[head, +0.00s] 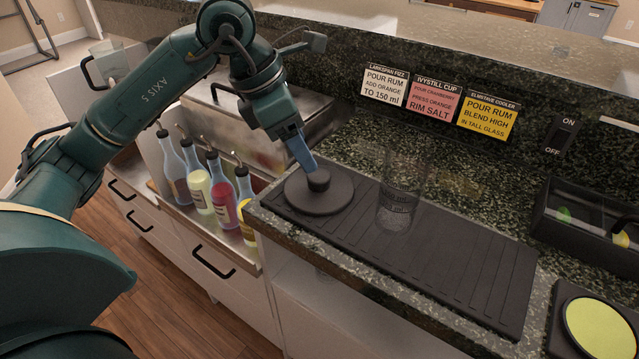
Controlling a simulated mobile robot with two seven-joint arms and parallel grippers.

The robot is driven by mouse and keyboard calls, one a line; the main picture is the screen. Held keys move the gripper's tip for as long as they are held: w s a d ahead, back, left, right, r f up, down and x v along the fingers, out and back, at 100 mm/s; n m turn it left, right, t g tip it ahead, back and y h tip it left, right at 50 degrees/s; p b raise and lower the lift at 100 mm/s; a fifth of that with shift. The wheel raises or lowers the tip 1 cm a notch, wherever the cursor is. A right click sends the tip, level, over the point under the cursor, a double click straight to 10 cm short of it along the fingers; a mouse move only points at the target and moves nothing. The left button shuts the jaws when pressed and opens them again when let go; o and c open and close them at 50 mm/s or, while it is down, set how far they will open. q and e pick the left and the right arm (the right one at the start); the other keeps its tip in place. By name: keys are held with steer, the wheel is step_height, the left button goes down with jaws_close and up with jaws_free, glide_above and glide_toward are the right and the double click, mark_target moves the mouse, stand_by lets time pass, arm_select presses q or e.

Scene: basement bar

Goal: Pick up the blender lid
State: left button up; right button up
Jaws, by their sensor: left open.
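The blender lid (337,201) looks like a flat black disc with a round knob (318,180) on top. It lies flat at the left end of a black ribbed mat (460,247) on the counter. My left gripper (312,168) points down at the knob from above, its blue-grey fingers right at it. The gripper is open; whether a finger touches the knob cannot be told, as the far finger is hidden. My right gripper is not in view.
A clear glass (401,200) stands on the mat right of the lid. Several bottles (223,190) stand in a rail below left. A black garnish box (577,222) and a yellow-green disc (598,328) are at right. The mat's right half is clear.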

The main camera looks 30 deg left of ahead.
mark_target(319, 181)
arm_select(q)
steer(key=shift+x, duration=3)
steer(key=shift+w+d+r, duration=0.1)
steer(key=shift+w+d, duration=0.05)
steer(key=shift+c, duration=0.5)
steer(key=c, duration=1)
